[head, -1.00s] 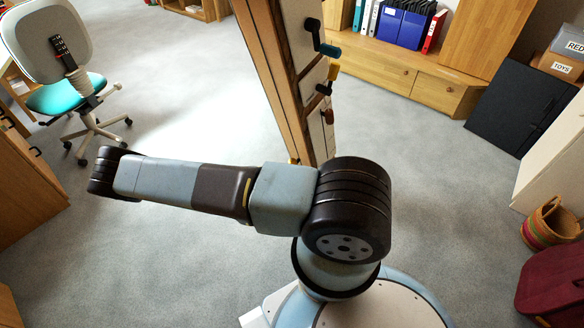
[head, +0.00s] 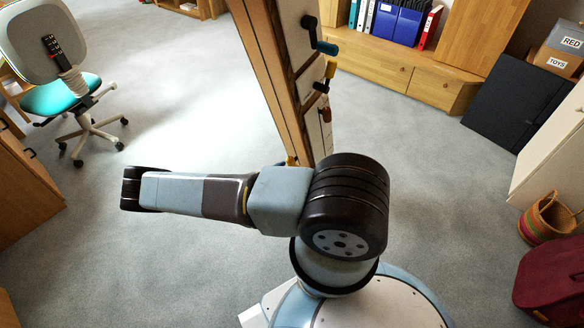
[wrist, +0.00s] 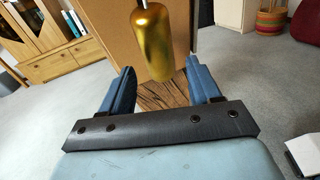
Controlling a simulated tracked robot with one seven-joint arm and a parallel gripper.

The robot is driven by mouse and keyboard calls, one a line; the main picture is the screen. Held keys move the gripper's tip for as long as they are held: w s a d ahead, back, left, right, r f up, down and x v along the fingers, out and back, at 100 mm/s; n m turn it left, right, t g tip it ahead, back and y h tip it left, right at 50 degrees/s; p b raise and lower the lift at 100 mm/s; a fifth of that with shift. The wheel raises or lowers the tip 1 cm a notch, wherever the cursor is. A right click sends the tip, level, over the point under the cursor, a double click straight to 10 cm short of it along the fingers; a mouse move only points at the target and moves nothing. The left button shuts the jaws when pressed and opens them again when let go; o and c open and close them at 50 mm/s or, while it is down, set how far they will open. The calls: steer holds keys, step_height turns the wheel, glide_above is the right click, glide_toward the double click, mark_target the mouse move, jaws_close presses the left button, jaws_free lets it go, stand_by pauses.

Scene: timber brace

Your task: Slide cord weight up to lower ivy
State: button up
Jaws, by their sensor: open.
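My gripper (wrist: 158,68) is open, with one blue finger on each side below and around the weight's lower part in the picture. I cannot tell whether the weight is within the fingers' depth, and no contact shows. Behind it is a brown board or post face. No ivy can be made out in either view.
An office chair (head: 55,95) is at left, a low cabinet (head: 400,75) behind. Grey carpet lies open between.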

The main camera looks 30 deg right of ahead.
mark_target(291, 167)
steer(key=shift+w+d, duration=0.2)
steer(key=shift+d, duration=1.7)
jaws_close()
